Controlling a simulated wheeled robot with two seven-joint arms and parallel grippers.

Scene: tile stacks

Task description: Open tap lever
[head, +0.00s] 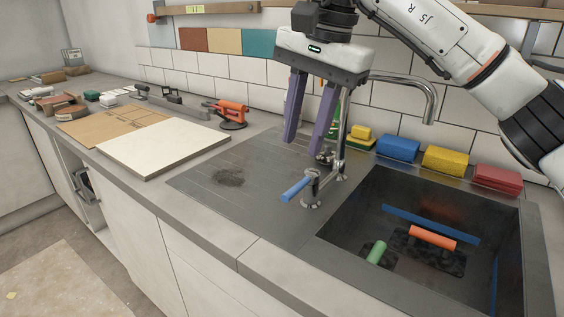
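The chrome tap (431,98) stands at the back left of the sink, its curved spout reaching right over the basin. Its lever has a blue handle (296,189) that points to the left and toward the front, low beside the tap base. My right gripper (303,146) has two purple fingers pointing down, spread apart with nothing between them. It is above and behind the blue handle and does not touch it. The fingers and gripper body cover part of the tap's upright pipe. My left gripper is not in view.
The sink basin (350,215) holds green and orange cylinders. Blue, yellow and red sponges (398,149) line its back edge. A cream tile (163,147), a cardboard sheet (110,122) and an orange tool (232,113) lie on the counter to the left. The drainboard (235,200) is clear.

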